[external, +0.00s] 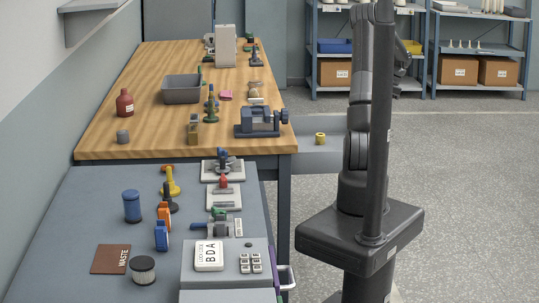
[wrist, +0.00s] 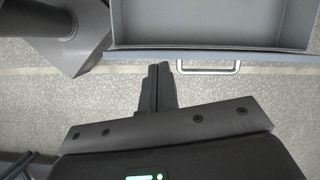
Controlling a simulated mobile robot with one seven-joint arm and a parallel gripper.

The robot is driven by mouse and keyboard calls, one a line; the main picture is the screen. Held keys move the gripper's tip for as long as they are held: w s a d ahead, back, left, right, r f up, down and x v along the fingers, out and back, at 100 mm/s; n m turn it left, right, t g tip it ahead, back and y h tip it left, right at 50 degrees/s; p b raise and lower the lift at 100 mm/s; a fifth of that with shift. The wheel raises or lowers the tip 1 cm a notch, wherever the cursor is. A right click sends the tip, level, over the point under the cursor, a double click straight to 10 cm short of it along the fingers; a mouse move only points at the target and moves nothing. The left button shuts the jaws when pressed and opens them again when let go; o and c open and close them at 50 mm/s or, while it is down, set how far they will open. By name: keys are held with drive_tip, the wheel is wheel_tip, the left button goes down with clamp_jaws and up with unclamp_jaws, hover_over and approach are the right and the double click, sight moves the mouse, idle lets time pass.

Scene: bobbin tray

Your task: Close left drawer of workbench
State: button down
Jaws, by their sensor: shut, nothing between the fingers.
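The workbench (external: 180,75) has a wooden top and stands at the back left in the external view. A grey drawer (external: 318,160) sticks out to the right from under its top, so it is open. In the wrist view the open drawer (wrist: 212,25) fills the top right, with a pale bar handle (wrist: 208,70) on its front. My gripper (wrist: 158,68) is shut and empty. Its tips are at the drawer front, just left of the handle; I cannot tell if they touch. In the external view my arm and column hide the gripper and the drawer's right end.
A grey bin (external: 182,90) and a blue vise (external: 258,122) stand on the wooden top. A grey bench (external: 85,215) with several tools is nearer. Shelves (external: 425,50) stand behind; the floor at right is clear.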

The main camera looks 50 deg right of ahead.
drive_tip(key=s+d+f+m, duration=0.3)
drive_tip(key=s+d+f, duration=0.3)
drive_tip(key=s, duration=0.1)
drive_tip(key=w+a+f, duration=0.5)
drive_tip(key=f, duration=0.4)
drive_tip(key=shift+w+a, duration=0.25)
drive_tip(key=w+a, duration=2.1)
drive_tip(key=shift+w+a, duration=0.35)
drive_tip(key=shift+a, duration=0.05)
